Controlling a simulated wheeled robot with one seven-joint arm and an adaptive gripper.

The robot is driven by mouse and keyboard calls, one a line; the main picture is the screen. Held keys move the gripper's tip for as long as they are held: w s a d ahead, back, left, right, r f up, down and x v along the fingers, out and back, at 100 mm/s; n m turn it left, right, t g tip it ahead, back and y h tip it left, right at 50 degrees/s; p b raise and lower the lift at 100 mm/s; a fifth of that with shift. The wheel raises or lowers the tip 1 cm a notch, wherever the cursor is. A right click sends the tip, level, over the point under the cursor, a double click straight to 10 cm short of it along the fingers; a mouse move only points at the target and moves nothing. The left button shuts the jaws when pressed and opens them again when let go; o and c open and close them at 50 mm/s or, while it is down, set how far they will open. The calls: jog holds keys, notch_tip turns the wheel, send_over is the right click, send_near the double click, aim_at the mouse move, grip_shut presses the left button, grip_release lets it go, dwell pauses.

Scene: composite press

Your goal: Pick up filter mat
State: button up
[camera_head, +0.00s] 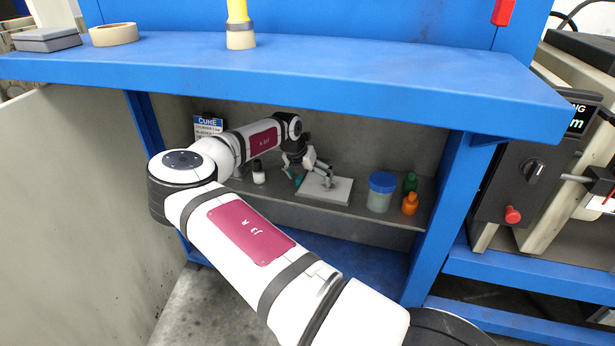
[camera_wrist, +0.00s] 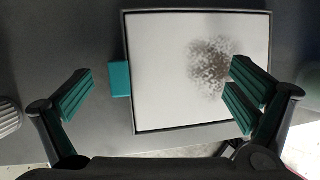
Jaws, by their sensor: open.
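The filter mat (camera_wrist: 160,60) is a flat white rectangle in a thin dark frame, with a grey speckled stain and a teal tab (camera_wrist: 120,78) on its left edge. In the head view the mat (camera_head: 338,192) lies flat on the grey shelf under the blue bench. My gripper (camera_wrist: 163,95) is open and empty above it. In the wrist view the left finger is over bare shelf and the right finger over the mat's stained side; the tab lies between them. In the head view my gripper (camera_head: 312,174) partly hides the mat.
To the right of the mat stand a blue-lidded jar (camera_head: 380,193), a green bottle (camera_head: 410,182) and an orange bottle (camera_head: 410,204). A small white bottle (camera_head: 259,173) stands left. The blue bench top (camera_head: 330,75) hangs over the shelf.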

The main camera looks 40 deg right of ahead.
jog(key=shift+c, duration=0.2)
jog(key=shift+f, duration=0.1)
jog(key=c, duration=2.1)
jog(key=shift+s+a, duration=0.1)
jog(key=shift+s, duration=0.05)
